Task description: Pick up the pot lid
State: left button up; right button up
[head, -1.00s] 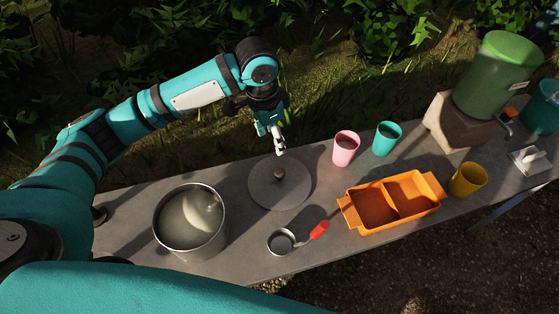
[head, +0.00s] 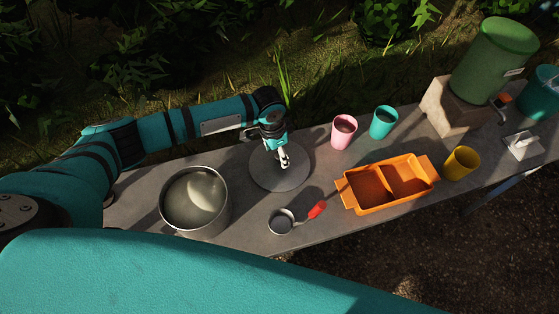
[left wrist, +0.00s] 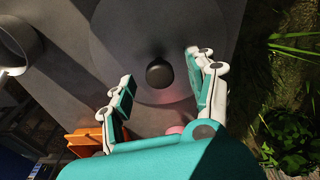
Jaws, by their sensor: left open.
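The pot lid (head: 296,179) is a flat grey disc lying on the table, to the right of the steel pot (head: 168,210). In the left wrist view the lid (left wrist: 120,45) shows its dark round knob (left wrist: 159,72). My left gripper (head: 284,166) is over the lid and hides the knob in the head view. In the left wrist view the open fingers (left wrist: 160,88) stand on either side of the knob, with gaps between them and it. The gripper holds nothing. My right gripper is not in view.
A pink cup (head: 343,133) and a teal cup (head: 383,123) stand right of the lid. A ladle with a red handle (head: 317,210) lies in front. An orange divided tray (head: 390,184), a yellow cup (head: 460,164) and a green dispenser (head: 494,60) are farther right.

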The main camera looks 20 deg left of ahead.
pick_arm(q)
jog(key=shift+w+d+f, duration=0.1)
jog(key=shift+d+f, duration=0.05)
jog(key=shift+f, duration=1.25)
grip_shut()
